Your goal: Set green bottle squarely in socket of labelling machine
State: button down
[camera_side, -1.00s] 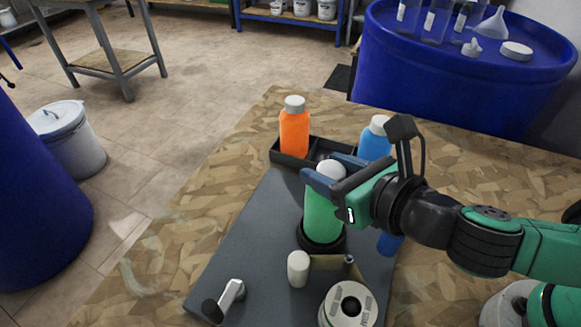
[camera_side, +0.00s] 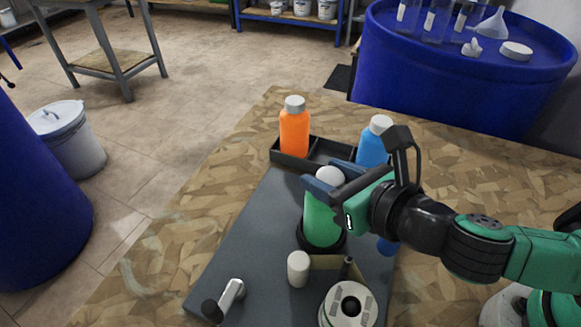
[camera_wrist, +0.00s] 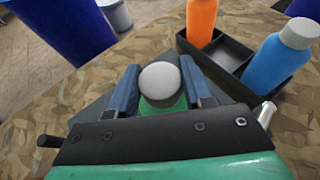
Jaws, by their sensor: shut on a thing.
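The green bottle (camera_side: 321,222) with a pale cap stands upright, its base at the black ring socket (camera_side: 341,243) of the labelling machine (camera_side: 235,262). Whether its base is fully down in the socket cannot be told. My gripper (camera_side: 331,184) is shut on the upper part of the bottle. In the wrist view the bottle's cap (camera_wrist: 160,83) shows between the two blue fingers of my gripper (camera_wrist: 160,92). The bottle's lower part is hidden in the wrist view.
An orange bottle (camera_side: 294,130) and a blue bottle (camera_side: 372,146) stand in a black divided tray (camera_side: 318,150) behind the machine. A white roller (camera_side: 298,269), a label reel (camera_side: 349,304) and a crank handle (camera_side: 230,295) stand at its front.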

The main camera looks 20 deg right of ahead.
jog(key=shift+c, duration=1.4)
grip_release()
jog(key=shift+v, duration=1.6)
notch_tip(320, 180, up, 7)
jog(key=shift+w+f, duration=0.1)
